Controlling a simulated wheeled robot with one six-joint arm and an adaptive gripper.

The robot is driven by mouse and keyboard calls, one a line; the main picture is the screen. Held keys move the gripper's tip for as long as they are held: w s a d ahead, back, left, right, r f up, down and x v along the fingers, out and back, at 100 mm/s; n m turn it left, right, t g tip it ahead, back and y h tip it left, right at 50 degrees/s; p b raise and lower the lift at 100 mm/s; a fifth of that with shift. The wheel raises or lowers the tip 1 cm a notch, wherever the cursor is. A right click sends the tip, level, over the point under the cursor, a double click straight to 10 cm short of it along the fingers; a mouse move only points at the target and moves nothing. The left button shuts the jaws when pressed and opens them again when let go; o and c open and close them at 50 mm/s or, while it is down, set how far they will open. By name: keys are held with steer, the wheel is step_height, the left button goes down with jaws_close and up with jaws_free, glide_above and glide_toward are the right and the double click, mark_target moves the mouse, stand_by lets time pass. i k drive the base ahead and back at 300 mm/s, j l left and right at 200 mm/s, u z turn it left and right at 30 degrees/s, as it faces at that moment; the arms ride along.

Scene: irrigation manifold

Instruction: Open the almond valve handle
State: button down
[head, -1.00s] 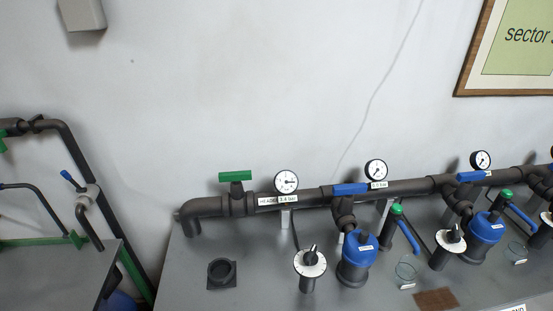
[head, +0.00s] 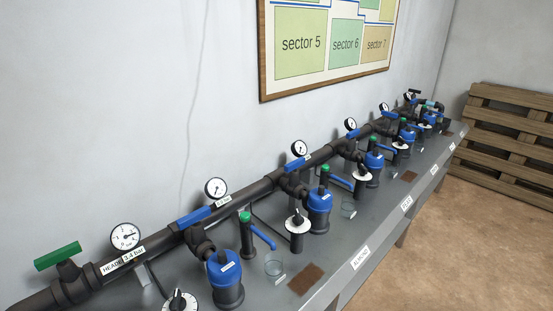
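A white label reading ALMOND (head: 360,257) is on the front edge of the grey bench. Blue lever handles sit along the dark header pipe. The nearest blue handle (head: 195,216) and the second blue handle (head: 297,163) both lie roughly along the pipe. The ALMOND label is to the right of the nearest station's brown pad, roughly in front of the second station; I cannot tell for certain which handle belongs to it. Below them stand blue-topped filters, the nearest (head: 227,280) and the second (head: 319,213). My gripper is not in view.
A green handle (head: 57,256) sits crosswise at the pipe's left end. Gauges, dials and glass cups crowd the grey bench (head: 335,272). A sector board (head: 262,60) hangs above. Wooden pallets (head: 510,140) stand far right. The brown floor (head: 470,250) in front looks clear.

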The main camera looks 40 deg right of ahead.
mark_target(293, 166)
steer(key=j+z, duration=0.2)
steer(key=z, duration=0.3)
steer(key=k+j+z, duration=0.1)
steer(key=z, duration=0.4)
